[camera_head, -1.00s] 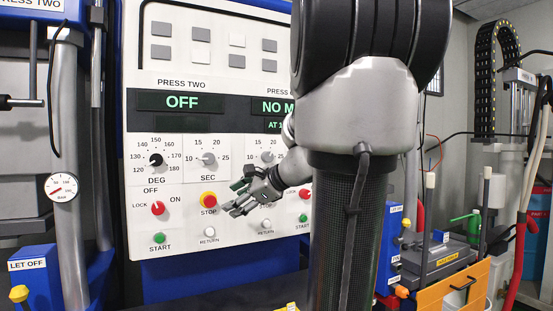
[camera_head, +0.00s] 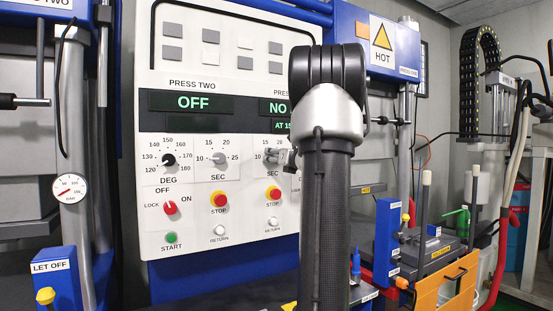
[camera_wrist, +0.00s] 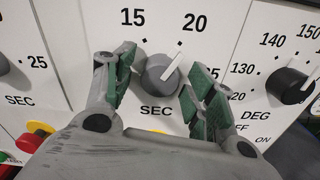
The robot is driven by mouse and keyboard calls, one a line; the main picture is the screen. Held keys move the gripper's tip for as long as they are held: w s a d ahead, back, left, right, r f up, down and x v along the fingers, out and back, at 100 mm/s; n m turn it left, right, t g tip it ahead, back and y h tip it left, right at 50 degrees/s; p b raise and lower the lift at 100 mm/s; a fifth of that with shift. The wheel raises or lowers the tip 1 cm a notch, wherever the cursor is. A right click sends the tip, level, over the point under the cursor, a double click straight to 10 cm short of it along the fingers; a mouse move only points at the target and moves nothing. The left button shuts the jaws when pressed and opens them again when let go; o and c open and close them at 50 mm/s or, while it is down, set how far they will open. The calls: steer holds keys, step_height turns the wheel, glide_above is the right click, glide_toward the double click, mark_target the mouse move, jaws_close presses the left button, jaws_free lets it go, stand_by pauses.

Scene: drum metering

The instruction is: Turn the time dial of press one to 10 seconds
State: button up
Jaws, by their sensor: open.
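The grey time dial of press one (camera_wrist: 161,76), marked SEC, sits mid-picture in the wrist view between the 15 and 20 labels. Its pale pointer line aims up and right, toward 20. My gripper (camera_wrist: 157,76) is open, with one green-padded finger on each side of the dial. Whether the pads touch it I cannot tell. In the head view my gripper (camera_head: 281,156) is at this dial (camera_head: 271,156) and hides part of it; my arm covers the panel to the right. The press one display (camera_head: 277,106) is partly hidden.
Press two's grey SEC dial (camera_head: 219,158) and black DEG dial (camera_head: 168,160) are to the left. A red STOP button (camera_head: 272,194) sits below the dial. In the wrist view another black DEG dial (camera_wrist: 291,85) is close right of my fingers.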

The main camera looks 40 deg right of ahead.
steer(key=shift+c, duration=0.2)
steer(key=c, duration=1)
steer(key=shift+n, duration=0.4)
steer(key=n, duration=2.3)
